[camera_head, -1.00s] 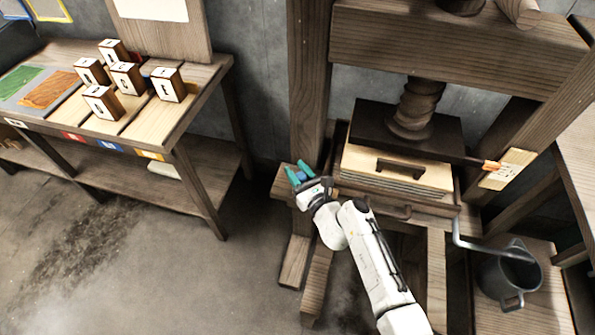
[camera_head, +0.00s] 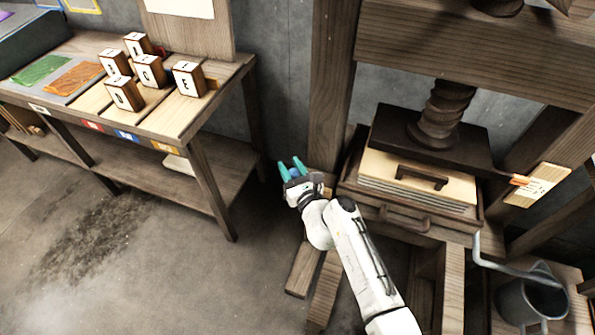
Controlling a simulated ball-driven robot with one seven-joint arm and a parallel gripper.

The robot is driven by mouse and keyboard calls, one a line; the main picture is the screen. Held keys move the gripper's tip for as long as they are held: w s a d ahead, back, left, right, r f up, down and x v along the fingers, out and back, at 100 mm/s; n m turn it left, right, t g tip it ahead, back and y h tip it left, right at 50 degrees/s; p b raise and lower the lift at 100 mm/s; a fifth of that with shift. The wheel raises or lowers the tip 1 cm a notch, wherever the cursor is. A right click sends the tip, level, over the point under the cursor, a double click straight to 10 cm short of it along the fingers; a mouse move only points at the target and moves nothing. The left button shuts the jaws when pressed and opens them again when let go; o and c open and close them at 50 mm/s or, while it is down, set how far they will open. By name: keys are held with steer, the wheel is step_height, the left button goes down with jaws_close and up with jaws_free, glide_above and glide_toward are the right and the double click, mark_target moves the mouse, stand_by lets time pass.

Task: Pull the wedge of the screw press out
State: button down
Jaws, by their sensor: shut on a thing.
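The screw press (camera_head: 432,60) stands at the right, a heavy wooden frame with a thick wooden screw (camera_head: 442,115). The screw meets a dark pressing plate (camera_head: 400,128) over a pale handled board (camera_head: 385,168). My gripper (camera_head: 293,170), with teal fingers, is left of the press's left post (camera_head: 334,80), with floor behind it. It is shut on a small piece, of which only a bit of blue (camera_head: 294,173) shows between the fingers. I cannot tell for sure that this piece is the wedge.
A workbench (camera_head: 225,100) at the left holds several lettered blocks (camera_head: 150,70) and green and orange sheets. A metal can (camera_head: 530,303) stands low at the right under a bent grey bar (camera_head: 490,262). The floor (camera_head: 150,260) between bench and press is open.

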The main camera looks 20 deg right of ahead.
steer(key=shift+w+a+r, duration=0.1)
steer(key=shift+a, duration=0.1)
steer(key=c, duration=0.8)
jaws_free()
steer(key=shift+a, duration=0.1)
steer(key=s, duration=0.3)
steer(key=s+d+p, duration=0.1)
steer(key=s, duration=0.6)
steer(key=shift+s+d, duration=0.3)
steer(key=shift+d, duration=0.1)
